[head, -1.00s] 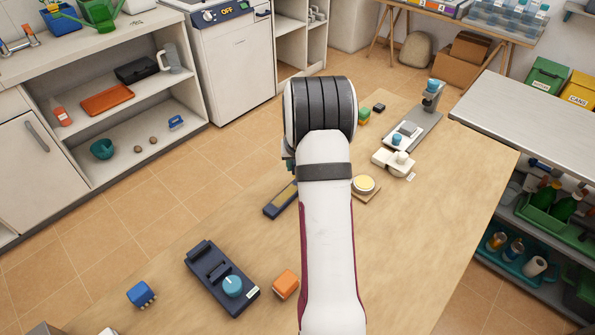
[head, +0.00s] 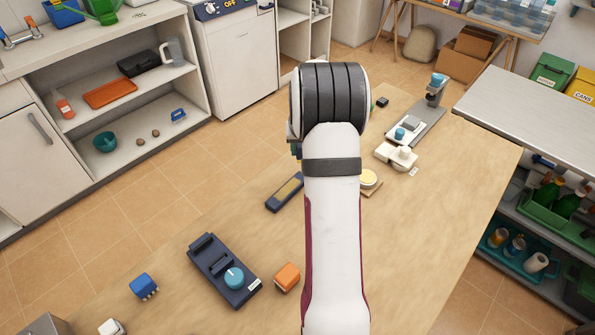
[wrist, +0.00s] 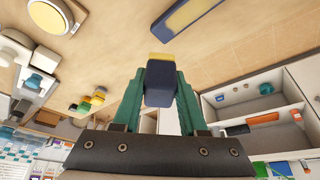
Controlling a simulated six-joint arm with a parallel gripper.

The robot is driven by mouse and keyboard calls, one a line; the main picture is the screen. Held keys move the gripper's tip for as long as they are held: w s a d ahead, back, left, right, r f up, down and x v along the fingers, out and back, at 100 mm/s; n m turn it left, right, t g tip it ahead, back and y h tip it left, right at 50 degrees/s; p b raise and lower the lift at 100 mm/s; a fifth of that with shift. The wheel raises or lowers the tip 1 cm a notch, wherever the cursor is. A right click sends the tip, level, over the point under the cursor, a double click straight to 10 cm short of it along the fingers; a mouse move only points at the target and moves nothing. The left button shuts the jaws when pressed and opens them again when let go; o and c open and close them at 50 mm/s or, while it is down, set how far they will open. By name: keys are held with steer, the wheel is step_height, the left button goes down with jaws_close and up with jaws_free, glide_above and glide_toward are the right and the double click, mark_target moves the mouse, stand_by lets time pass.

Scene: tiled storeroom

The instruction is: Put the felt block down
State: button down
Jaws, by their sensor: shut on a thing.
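My gripper (wrist: 160,76) has two teal fingers, closed on the sides of a small dark navy block with a yellow end, which I take as the felt block (wrist: 158,92). The yellow end points away from the wrist. The block shows apart from the navy tray with a yellow inset (wrist: 187,14), with bare wood between them. In the head view that tray (head: 285,192) lies on the wooden table, left of my arm. There my wrist hides the held block and most of the gripper. I cannot tell the block's height above the table.
The wooden table (head: 420,225) is clear at the right front. A navy device with a teal knob (head: 222,268), an orange block (head: 288,277) and a blue block (head: 144,286) lie at the front left. A round yellow-topped piece (head: 369,178) and a white device (head: 396,157) stand right of my arm.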

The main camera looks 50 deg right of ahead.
steer(key=s+d+n+y, duration=0.1)
steer(key=s+d+n, duration=0.3)
steer(key=s+d, duration=0.75)
steer(key=shift+t, duration=0.4)
steer(key=w+f, duration=0.2)
steer(key=w, duration=0.2)
steer(key=w+f, duration=0.2)
steer(key=w, duration=0.2)
steer(key=w+f, duration=0.2)
steer(key=w, duration=0.2)
steer(key=shift+w+d, duration=0.1)
steer(key=shift+d, duration=0.3)
steer(key=shift+w+f, duration=0.1)
steer(key=shift+f, duration=0.25)
step_height(320, 180, down, 3)
steer(key=shift+f, duration=0.15)
steer(key=shift+f, duration=0.15)
steer(key=shift+c, duration=2.2)
jaws_free()
